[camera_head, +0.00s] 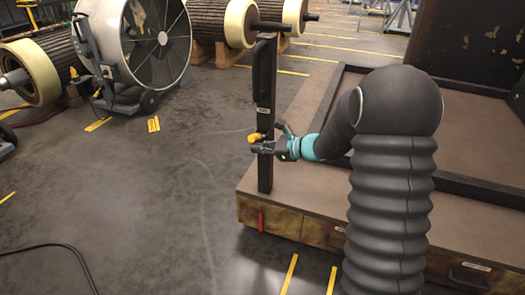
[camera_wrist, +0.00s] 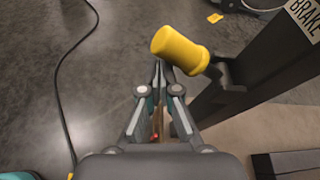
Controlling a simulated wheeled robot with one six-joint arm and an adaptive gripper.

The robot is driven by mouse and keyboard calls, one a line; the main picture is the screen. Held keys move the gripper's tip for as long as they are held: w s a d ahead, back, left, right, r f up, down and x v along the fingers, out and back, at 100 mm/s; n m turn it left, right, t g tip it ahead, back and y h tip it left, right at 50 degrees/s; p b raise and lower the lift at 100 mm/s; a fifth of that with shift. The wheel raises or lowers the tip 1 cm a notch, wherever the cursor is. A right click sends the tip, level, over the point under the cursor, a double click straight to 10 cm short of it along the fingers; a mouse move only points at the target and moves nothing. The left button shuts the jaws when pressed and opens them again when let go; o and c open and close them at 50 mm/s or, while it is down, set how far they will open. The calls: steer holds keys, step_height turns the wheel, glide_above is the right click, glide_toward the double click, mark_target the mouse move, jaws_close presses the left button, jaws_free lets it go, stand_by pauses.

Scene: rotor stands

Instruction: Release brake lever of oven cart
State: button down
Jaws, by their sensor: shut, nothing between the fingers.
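The oven cart (camera_head: 305,203) has a wooden front and a dark upright post (camera_head: 265,95) at its left corner. In the wrist view the post (camera_wrist: 250,75) carries a BRAKE label (camera_wrist: 305,18). The brake lever has a yellow knob (camera_head: 254,138) on the post's left side; the knob (camera_wrist: 180,50) is tilted in the wrist view, with a dark arm joining it to the post. My gripper (camera_head: 262,147) is at knob height by the post. Its fingertips (camera_wrist: 159,68) are together and empty, just beside the knob's lower left; I cannot tell whether they touch it.
A large fan (camera_head: 150,45) and rotors (camera_head: 215,18) stand behind. A black cable (camera_head: 70,250) lies on the floor at left. The floor (camera_head: 170,205) left of the cart is mostly clear.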

steer(key=shift+w+d+r, duration=0.1)
steer(key=shift+w+r, duration=0.05)
steer(key=shift+r, duration=0.3)
steer(key=shift+w+r, duration=0.1)
steer(key=shift+r, duration=0.2)
step_height(320, 180, down, 5)
steer(key=s+b, duration=0.2)
steer(key=b, duration=0.3)
steer(key=w+d+p+v, duration=0.1)
steer(key=v, duration=0.8)
steer(key=shift+w, duration=0.2)
